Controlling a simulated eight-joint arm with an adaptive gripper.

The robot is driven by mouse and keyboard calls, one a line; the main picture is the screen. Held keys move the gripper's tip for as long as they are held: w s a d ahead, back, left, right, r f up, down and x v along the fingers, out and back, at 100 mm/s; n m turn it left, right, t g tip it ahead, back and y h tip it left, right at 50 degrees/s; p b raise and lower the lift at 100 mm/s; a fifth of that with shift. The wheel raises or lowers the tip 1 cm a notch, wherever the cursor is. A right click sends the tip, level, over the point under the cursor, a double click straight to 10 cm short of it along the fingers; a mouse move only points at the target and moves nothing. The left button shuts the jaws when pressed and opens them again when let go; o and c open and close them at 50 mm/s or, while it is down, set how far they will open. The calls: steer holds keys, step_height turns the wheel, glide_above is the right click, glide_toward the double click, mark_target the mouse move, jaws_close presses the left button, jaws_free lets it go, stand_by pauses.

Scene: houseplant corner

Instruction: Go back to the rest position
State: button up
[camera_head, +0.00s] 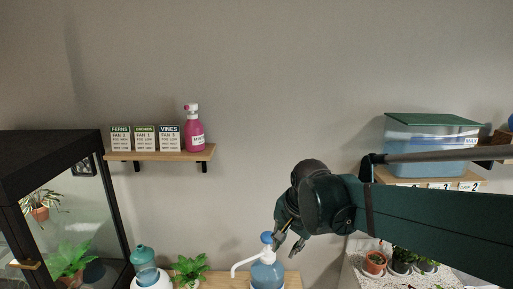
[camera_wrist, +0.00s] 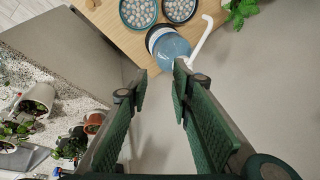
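My gripper (camera_head: 289,241) hangs at the end of my dark green arm, beside the water bottle with a pump (camera_head: 266,270). In the wrist view my gripper (camera_wrist: 160,73) has its two green fingers apart with nothing between them. The blue bottle (camera_wrist: 174,48) and its white spout show just past the fingertips there. I cannot tell whether a finger touches the bottle.
A wooden shelf (camera_head: 160,155) holds cards and a pink bottle (camera_head: 194,130). A glass cabinet (camera_head: 62,205) stands left. A blue bin (camera_head: 432,133) sits on a right shelf. Potted plants (camera_head: 400,260) stand below my arm. The wall area between the shelves is clear.

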steer(key=s+d+f+n+t+b, duration=0.1)
steer(key=s+d+n, duration=0.3)
steer(key=s, duration=0.5)
steer(key=s+d+f+n+t+h+b, duration=0.1)
steer(key=s+d+f+n+t, duration=0.1)
steer(key=s+d, duration=0.7)
step_height(320, 180, down, 2)
steer(key=shift+s+n+b, duration=0.3)
steer(key=shift+s+n, duration=0.25)
steer(key=shift+n, duration=0.35)
